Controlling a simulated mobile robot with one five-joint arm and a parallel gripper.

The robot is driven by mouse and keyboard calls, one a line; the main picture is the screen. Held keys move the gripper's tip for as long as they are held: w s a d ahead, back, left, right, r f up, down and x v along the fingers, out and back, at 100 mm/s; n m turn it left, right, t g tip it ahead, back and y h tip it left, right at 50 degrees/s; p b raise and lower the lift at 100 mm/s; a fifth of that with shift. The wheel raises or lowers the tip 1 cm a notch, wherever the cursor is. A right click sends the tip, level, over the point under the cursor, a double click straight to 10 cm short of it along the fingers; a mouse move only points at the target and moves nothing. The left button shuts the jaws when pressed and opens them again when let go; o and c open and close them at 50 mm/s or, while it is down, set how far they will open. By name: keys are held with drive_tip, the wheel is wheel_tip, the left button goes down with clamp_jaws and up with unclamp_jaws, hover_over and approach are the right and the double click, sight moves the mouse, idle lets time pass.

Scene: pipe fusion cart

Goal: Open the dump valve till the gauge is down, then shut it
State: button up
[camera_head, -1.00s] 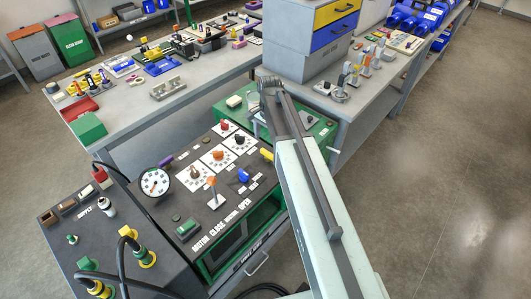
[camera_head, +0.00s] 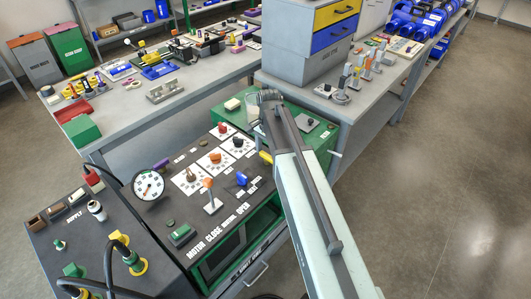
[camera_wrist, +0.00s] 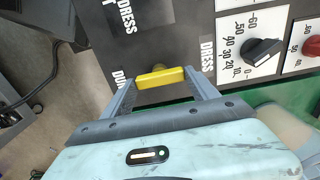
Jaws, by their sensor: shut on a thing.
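The dump valve's yellow handle (camera_wrist: 160,79) lies crosswise between the two fingers of my gripper (camera_wrist: 161,84) in the wrist view. The gripper is shut on it. A label beginning "DU" is partly hidden by the left finger. In the head view a bit of the yellow handle (camera_head: 266,157) shows at the right edge of the black panel, beside my arm, which hides the gripper. The round white gauge (camera_head: 148,186) stands at the panel's left side. Its needle is too small to read surely.
The black panel carries dials with orange, red and black knobs (camera_head: 215,159), an orange-tipped lever (camera_head: 210,195) and a blue knob (camera_head: 241,179). The hose cart (camera_head: 75,232) stands at left. A workbench (camera_head: 125,110) is behind. Open floor (camera_head: 440,190) lies to the right.

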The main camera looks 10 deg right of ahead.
drive_tip(key=n, duration=0.4)
drive_tip(key=shift+a+n, duration=0.1)
drive_tip(key=shift+n, duration=0.2)
drive_tip(key=n, duration=0.4)
drive_tip(key=shift+n, duration=0.3)
drive_tip(key=n, duration=0.4)
drive_tip(key=shift+n, duration=2.4)
drive_tip(key=o, duration=1.4)
drive_tip(key=shift+c, duration=0.2)
